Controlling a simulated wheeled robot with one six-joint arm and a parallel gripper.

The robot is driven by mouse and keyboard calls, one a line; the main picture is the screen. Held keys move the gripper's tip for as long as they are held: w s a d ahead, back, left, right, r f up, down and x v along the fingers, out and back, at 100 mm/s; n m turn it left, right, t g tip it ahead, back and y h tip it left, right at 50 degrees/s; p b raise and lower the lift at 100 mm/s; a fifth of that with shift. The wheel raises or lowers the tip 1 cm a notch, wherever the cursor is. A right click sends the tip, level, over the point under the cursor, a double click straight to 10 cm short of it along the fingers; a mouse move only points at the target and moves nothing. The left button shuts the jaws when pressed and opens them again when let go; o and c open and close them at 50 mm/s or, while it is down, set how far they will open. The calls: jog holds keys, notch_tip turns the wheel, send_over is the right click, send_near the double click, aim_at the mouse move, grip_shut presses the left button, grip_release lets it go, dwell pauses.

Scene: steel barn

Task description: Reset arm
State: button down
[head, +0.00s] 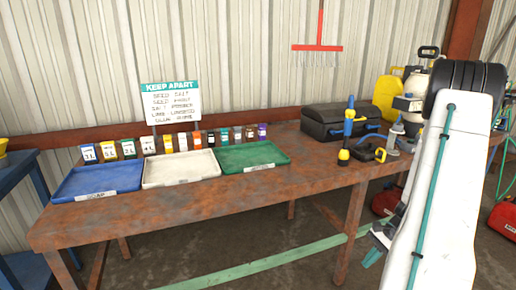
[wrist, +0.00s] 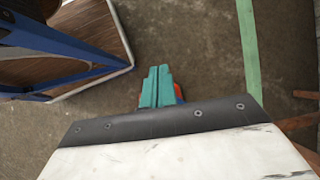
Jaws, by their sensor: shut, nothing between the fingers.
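My white arm (head: 440,190) with a teal cable stands at the right of the head view, partly in front of the table's right end. My gripper (wrist: 158,72) shows in the wrist view as two teal fingers side by side, shut and empty, pointing over the bare floor.
A rusty table (head: 215,205) holds blue (head: 65,190), white (head: 160,182) and green (head: 235,168) trays, several small boxes, a sign (head: 170,103), a black toolbox (head: 322,122) and tools. A blue stand (wrist: 60,45) is at the wrist view's upper left. A green bar (wrist: 248,60) runs beside bare floor.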

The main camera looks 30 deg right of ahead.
jog(key=w+a+r+n+g, duration=0.1)
jog(key=w+a+r+n, duration=0.15)
jog(key=a+r, duration=0.3)
jog(key=w+a+r+n+g, duration=0.1)
jog(key=a+r+n, duration=0.25)
jog(key=r, duration=0.35)
jog(key=s+a+r+n+h, duration=0.3)
jog(key=a+r+n, duration=0.3)
jog(key=a+r, duration=0.4)
jog(key=s+a+r+n+t+h, duration=0.1)
jog(key=s+a+r+n+h, duration=0.2)
jog(key=a+r, duration=0.7)
jog(key=s+a+n, duration=0.2)
jog(key=a+n, duration=0.2)
jog(key=a, duration=0.2)
jog(key=shift+s+a+r, duration=0.15)
jog(key=shift+a+r, duration=0.05)
jog(key=shift+r, duration=0.2)
jog(key=c, duration=2)
grip_release()
jog(key=shift+a+r, duration=0.15)
jog(key=shift+a, duration=0.15)
jog(key=o, duration=0.3)
jog(key=shift+a+n, duration=0.1)
jog(key=shift+n, duration=0.2)
